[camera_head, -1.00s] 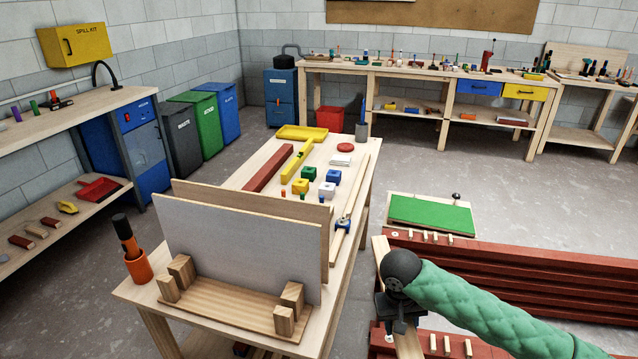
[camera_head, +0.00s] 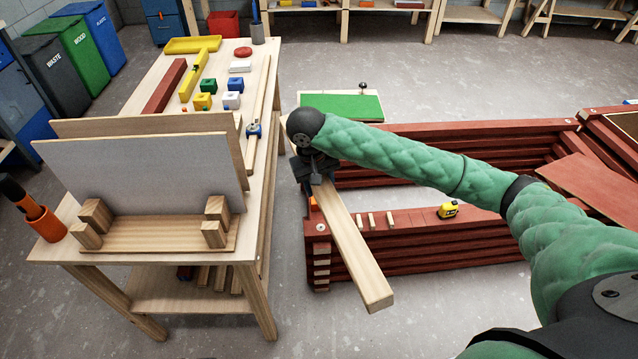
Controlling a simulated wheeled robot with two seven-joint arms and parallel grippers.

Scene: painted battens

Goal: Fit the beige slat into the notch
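My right gripper (camera_head: 318,178) reaches in from the right on a green-sleeved arm. It is shut on the beige slat (camera_head: 350,246), a long pale wooden batten. The slat slopes from beside the workbench toward the front, over the left end of a frame of stacked dark red battens (camera_head: 430,245). Its near end hangs past the frame's near left corner. It hides much of that left end, and I cannot make out the notch or whether the slat touches the frame. My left gripper is not in view.
A workbench (camera_head: 75,228) stands left of the frame, carrying a grey panel (camera_head: 140,175), coloured blocks and a long wooden strip. Small beige pegs (camera_head: 372,220) and a yellow tape measure (camera_head: 448,210) sit on the frame's near wall. A green board (camera_head: 345,106) lies behind. Floor in front is clear.

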